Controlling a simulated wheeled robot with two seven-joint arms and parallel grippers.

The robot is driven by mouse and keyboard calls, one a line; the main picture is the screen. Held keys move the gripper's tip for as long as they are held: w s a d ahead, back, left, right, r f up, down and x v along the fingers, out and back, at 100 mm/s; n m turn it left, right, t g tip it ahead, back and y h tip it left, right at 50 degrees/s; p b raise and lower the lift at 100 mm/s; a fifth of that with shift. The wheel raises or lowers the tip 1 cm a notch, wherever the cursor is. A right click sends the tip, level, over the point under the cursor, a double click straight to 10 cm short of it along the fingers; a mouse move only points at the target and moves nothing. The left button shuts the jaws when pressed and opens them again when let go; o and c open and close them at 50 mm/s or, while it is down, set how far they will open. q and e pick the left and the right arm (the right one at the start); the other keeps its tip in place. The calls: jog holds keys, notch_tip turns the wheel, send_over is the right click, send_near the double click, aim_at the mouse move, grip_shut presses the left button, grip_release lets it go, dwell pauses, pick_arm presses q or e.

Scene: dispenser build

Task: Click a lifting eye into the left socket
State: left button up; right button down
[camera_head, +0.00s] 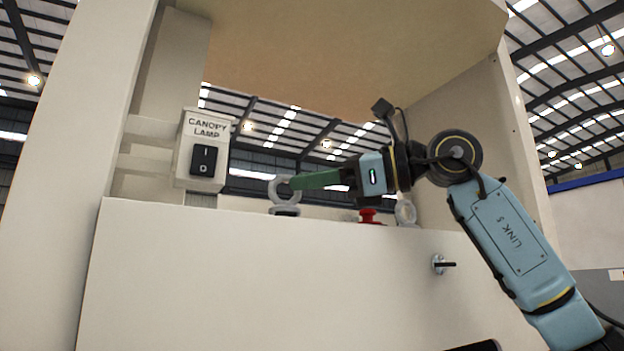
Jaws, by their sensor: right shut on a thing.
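A grey lifting eye (284,192) stands upright at the top edge of the cream front panel (250,275), left of centre. My right gripper (300,183) reaches in from the right, its green fingers shut on the ring. Below the ring is a dark collar, low behind the panel edge. The left socket itself is hidden, so I cannot tell whether the eye is seated or just above it. A second, paler lifting eye (405,210) stands further right, below my right wrist. My left gripper is not in view.
A white switch box marked CANOPY LAMP (202,150) is close on the left of the held eye. A red knob (368,215) stands between the two eyes. A metal fitting with a black pin (439,264) sticks out of the panel. A canopy (350,45) hangs overhead.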

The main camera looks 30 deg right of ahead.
jog(key=shift+w+a+f+b, duration=0.15)
jog(key=shift+f+b, duration=0.35)
jog(key=shift+f, duration=0.35)
dwell(0.5)
jog(key=c, duration=0.9)
grip_release()
jog(key=shift+r, duration=0.2)
jog(key=shift+s+d, duration=0.25)
jog(key=shift+v, duration=2.85)
